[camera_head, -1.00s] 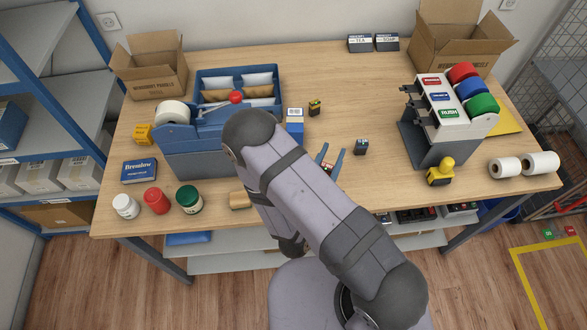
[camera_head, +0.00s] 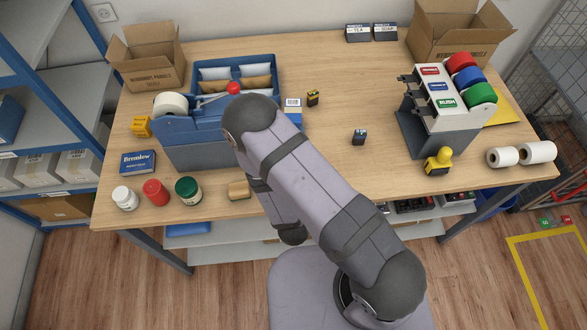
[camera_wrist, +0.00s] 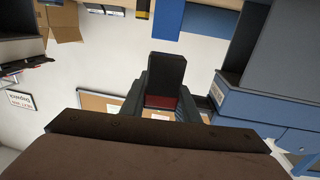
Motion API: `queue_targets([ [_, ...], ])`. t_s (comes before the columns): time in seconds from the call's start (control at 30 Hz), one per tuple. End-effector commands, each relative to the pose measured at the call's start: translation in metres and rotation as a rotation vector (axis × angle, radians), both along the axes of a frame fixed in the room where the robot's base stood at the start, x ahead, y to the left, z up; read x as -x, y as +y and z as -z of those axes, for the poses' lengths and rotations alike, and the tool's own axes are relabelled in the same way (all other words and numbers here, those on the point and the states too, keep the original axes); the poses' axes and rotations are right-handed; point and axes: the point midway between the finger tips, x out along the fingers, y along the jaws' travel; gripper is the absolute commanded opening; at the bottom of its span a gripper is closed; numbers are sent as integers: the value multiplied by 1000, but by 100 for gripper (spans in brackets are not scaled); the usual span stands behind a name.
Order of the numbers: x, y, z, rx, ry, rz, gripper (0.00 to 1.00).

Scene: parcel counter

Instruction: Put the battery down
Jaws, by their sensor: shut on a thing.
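The battery in my grip shows in the wrist view as a dark block (camera_wrist: 165,72) with a dark red band at its lower end. My gripper (camera_wrist: 162,95) is shut on it, one finger on each side. In the head view my own arm hides both the gripper and this battery. Two similar small blocks stand on the counter (camera_head: 330,62): a dark one with a pale label (camera_head: 359,137) right of my arm, and a black and yellow one (camera_head: 313,98) farther back.
A blue organizer (camera_head: 187,150) with a red-knobbed lever stands left of my arm. Jars (camera_head: 189,190) and a sponge-like block (camera_head: 239,190) line the front left.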

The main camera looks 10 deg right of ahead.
Motion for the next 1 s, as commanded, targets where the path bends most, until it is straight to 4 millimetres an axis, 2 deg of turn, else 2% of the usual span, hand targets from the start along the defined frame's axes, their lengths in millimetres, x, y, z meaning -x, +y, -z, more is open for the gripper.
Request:
queue_targets([
  [0.4,0,0,43,1,0,1,0],
  [0.83,0,0,57,1,0,1,0],
  [1.0,1,-1,73,1,1,1,0],
])
